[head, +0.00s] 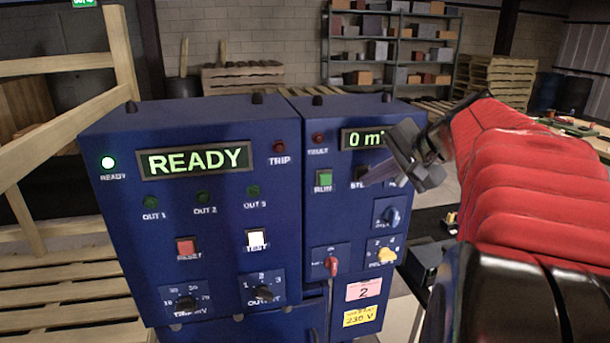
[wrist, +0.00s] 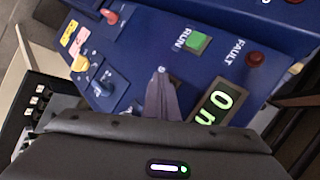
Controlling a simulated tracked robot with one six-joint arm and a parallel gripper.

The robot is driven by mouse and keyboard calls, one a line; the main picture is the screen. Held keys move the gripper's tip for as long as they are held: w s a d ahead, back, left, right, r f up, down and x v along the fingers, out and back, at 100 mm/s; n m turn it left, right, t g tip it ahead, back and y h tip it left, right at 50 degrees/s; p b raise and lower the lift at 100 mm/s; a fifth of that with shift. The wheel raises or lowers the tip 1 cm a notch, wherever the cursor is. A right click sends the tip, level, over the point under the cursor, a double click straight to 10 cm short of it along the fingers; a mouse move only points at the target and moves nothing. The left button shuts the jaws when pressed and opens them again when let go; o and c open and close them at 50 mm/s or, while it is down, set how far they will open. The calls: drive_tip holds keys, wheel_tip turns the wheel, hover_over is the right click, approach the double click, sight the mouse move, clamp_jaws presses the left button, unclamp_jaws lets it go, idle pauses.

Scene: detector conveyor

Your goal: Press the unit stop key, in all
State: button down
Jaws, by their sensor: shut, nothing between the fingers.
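The right blue cabinet (head: 345,225) has a green RUN key (head: 323,179), also in the wrist view (wrist: 199,43). Right of RUN in the head view, a few letters of a partly covered label show beside my fingertips. My gripper (head: 367,182) is shut and empty, fingers pointing at the panel below the display (head: 364,139), which reads 0 with a cut-off unit. In the wrist view the fingertips (wrist: 161,72) are at or close to the panel; I cannot tell whether they touch.
The left cabinet (head: 200,220) shows READY, with a lit lamp (head: 108,163), a red RESET key (head: 187,247) and a white key (head: 257,239). A dark red FAULT lamp (head: 318,138), a red switch (head: 331,265) and a yellow knob (head: 386,255) are near my gripper.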

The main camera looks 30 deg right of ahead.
drive_tip(key=shift+s, duration=0.1)
drive_tip(key=shift+s+a, duration=0.25)
drive_tip(key=shift+s, duration=0.55)
drive_tip(key=s, duration=0.2)
drive_tip(key=s+a, duration=0.1)
drive_tip(key=s, duration=0.1)
drive_tip(key=shift+s+a, duration=0.2)
drive_tip(key=shift+s, duration=0.2)
idle(0.7)
